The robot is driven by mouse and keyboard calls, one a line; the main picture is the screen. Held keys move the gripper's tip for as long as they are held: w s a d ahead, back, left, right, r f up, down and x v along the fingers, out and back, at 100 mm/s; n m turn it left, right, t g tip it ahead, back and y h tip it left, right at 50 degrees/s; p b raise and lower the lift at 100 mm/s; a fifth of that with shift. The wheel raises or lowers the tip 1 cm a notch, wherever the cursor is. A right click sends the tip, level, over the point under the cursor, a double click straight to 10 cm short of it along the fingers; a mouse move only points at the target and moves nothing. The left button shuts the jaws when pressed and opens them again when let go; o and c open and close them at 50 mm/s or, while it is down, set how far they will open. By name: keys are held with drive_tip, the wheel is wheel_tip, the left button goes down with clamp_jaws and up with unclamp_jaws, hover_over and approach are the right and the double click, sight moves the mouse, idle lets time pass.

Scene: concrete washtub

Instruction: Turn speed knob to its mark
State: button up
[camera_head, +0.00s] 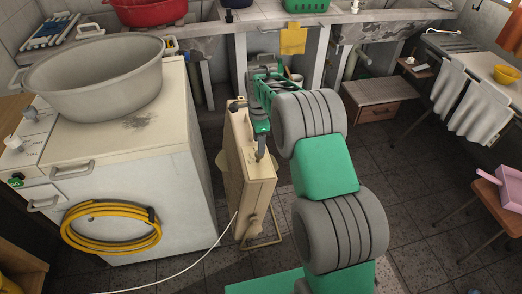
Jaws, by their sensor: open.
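A beige box-shaped appliance (255,185) with a wire foot stands upright on the floor in the middle, seen edge-on, and looks like a box fan. I cannot make out a speed knob or its mark on it; my gripper and arm cover part of its top. My gripper (260,152) points down at the top of this appliance, its grey fingers at or just above the upper edge. It is open, with nothing seen held. Whether it touches the appliance I cannot tell.
A white washing machine (185,190) with a grey basin (100,85) on top stands close left. A coiled yellow hose (110,243) hangs on its front. A white cord (190,264) crosses the floor. A low cabinet (378,108) stands right, with open tiled floor before it.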

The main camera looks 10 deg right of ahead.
sight(259, 157)
wheel_tip(259, 157, down, 5)
drive_tip(key=shift+r, duration=0.1)
drive_tip(key=shift+c, duration=0.3)
